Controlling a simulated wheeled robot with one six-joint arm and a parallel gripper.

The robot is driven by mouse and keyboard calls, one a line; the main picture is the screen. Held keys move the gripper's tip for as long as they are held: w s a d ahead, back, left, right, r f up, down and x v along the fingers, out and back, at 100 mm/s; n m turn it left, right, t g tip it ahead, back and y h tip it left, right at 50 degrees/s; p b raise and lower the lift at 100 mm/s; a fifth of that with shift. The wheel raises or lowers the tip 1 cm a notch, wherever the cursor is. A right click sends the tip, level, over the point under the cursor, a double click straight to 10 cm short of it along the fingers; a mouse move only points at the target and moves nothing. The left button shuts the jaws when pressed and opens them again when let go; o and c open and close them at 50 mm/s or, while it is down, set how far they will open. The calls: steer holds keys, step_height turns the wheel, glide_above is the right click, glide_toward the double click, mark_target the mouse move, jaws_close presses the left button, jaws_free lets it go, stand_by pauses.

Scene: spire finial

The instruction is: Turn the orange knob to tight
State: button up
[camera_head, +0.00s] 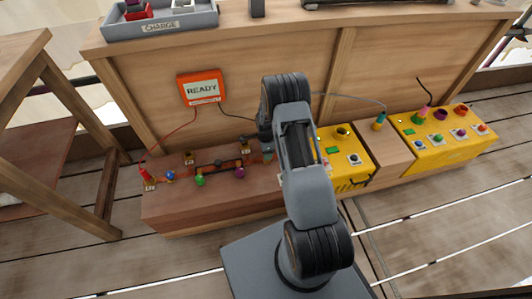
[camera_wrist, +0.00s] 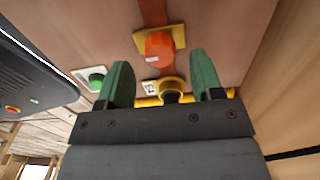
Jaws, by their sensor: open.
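The orange knob (camera_wrist: 159,48) shows in the wrist view, rounded, with a small white mark, on a yellow square plate (camera_wrist: 176,36) fixed to a brown wooden surface. My gripper (camera_wrist: 163,75) has two green fingers spread apart with nothing held between them. The knob appears just beyond the fingertips, in line with the gap between them. Whether a finger touches it I cannot tell. In the head view my arm reaches over the bench, and I cannot pick out the knob there.
A brass ring with a dark centre (camera_wrist: 171,90) and a yellow bar lie near the fingers. A green button (camera_wrist: 96,81) is at left. The bench (camera_head: 178,207) carries several small fittings; yellow panels (camera_head: 448,150) stand right, and an orange READY display (camera_head: 202,88) hangs behind.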

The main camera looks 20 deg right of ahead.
step_height(320, 180, up, 11)
steer(key=p, duration=0.3)
steer(key=shift+f, duration=0.1)
stand_by(0.4)
